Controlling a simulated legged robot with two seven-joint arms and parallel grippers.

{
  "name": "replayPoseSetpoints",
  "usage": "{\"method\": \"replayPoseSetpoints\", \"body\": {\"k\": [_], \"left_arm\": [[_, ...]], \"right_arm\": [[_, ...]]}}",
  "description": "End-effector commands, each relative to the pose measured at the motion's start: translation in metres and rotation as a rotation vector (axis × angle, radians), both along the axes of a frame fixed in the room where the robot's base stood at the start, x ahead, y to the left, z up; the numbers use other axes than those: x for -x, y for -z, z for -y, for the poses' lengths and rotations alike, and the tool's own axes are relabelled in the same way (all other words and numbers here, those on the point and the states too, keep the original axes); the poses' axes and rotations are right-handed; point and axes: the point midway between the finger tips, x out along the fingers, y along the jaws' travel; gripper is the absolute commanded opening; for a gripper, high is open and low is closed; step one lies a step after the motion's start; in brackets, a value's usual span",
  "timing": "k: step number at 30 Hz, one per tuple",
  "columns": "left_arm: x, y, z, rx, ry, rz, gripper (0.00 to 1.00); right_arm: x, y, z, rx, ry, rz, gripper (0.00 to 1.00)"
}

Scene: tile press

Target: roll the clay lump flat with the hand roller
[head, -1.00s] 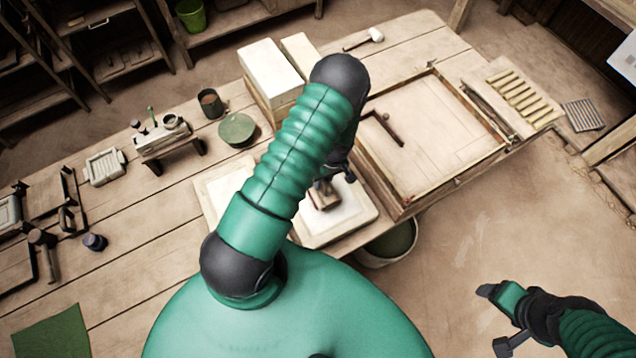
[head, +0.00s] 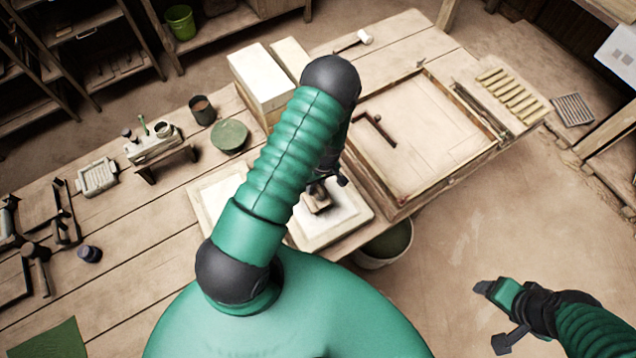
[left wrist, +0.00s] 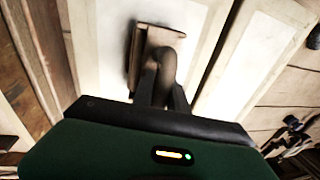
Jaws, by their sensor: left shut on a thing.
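My left gripper (head: 322,186) is low over a pale square board (head: 345,228) at the table's front edge, partly hidden behind my own arm. It is shut on a brown handled tool (head: 318,203). In the left wrist view the tool shows a flat brown wooden part (left wrist: 140,55) and a dark curved handle (left wrist: 165,68) between the fingers. I cannot tell whether it is the roller, or whether it touches the board. I cannot make out a clay lump. My right gripper (head: 495,315) is open and empty over the floor at the lower right.
A wooden tray (head: 440,165) with a dark L-shaped piece (head: 376,129) lies right of the board. Pale blocks (head: 262,78) stand behind, and a green dish (head: 230,136) and dark cup (head: 203,110) to the left. A bucket (head: 388,250) stands below the table edge.

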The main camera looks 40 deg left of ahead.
Motion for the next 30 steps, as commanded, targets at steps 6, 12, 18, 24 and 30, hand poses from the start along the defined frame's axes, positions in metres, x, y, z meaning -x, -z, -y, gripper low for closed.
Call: {"method": "replayPoseSetpoints", "body": {"k": [6, 12, 18, 24, 30], "left_arm": [[0.017, 0.003, -0.006, 0.0, -0.001, -0.002, 0.0], [0.023, 0.006, -0.008, 0.0, 0.0, -0.002, 0.0], [0.01, 0.007, -0.004, 0.0, 0.001, -0.001, 0.0], [-0.003, 0.004, 0.001, -0.001, 0.0, 0.001, 0.0], [-0.009, 0.006, 0.003, -0.002, -0.001, 0.002, 0.0]], "right_arm": [[0.0, -0.002, 0.0, 0.0, 0.0, 0.0, 0.72], [0.0, -0.001, 0.0, 0.0, 0.0, 0.0, 0.72], [0.0, 0.004, 0.0, 0.0, 0.0, 0.0, 0.72], [0.0, 0.007, 0.0, 0.0, 0.0, 0.0, 0.72], [0.0, 0.012, 0.0, 0.0, 0.0, 0.0, 0.72]]}}
